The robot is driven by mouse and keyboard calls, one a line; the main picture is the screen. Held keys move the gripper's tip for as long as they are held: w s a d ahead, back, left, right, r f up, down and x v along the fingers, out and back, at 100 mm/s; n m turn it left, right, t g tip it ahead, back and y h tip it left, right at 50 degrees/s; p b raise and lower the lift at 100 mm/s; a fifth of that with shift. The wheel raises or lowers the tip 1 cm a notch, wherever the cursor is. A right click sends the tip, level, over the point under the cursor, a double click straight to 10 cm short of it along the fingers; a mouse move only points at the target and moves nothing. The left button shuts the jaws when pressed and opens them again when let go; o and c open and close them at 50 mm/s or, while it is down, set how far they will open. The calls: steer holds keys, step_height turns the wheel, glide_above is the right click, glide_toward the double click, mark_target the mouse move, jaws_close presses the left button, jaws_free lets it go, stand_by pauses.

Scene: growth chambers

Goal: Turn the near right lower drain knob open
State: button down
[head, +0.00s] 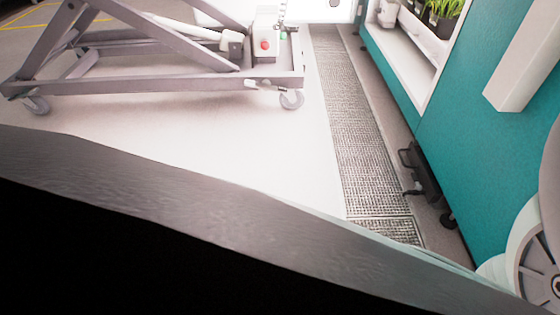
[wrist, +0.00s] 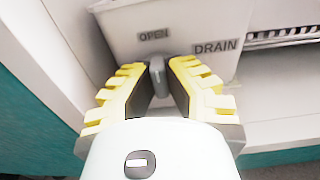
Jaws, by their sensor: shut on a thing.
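The drain knob (wrist: 157,70) is a small grey grip on the front of a white box (wrist: 190,28) in the wrist view. The box carries the words OPEN, above and left of the knob, and DRAIN, to its right. My gripper (wrist: 157,82), with yellow ridged fingers, is shut on the knob, one finger on each side. The knob's lower part is hidden between the fingers, and its exact turn angle is hard to tell. The knob and the gripper do not show in the head view.
A teal chamber wall (head: 480,130) with plants (head: 440,12) on a shelf stands at right in the head view. A floor grate (head: 350,130) runs beside it. A grey wheeled lift frame (head: 160,60) stands at left. White floor lies between.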

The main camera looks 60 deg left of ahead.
steer(key=shift+f, duration=0.25)
steer(key=c, duration=1.4)
jaws_free()
steer(key=o, duration=0.4)
steer(key=shift+w+d+r, duration=0.15)
steer(key=shift+w+r, duration=0.05)
steer(key=shift+r, duration=0.05)
steer(key=shift+s, duration=0.15)
steer(key=v, duration=1.2)
steer(key=shift+r, duration=0.1)
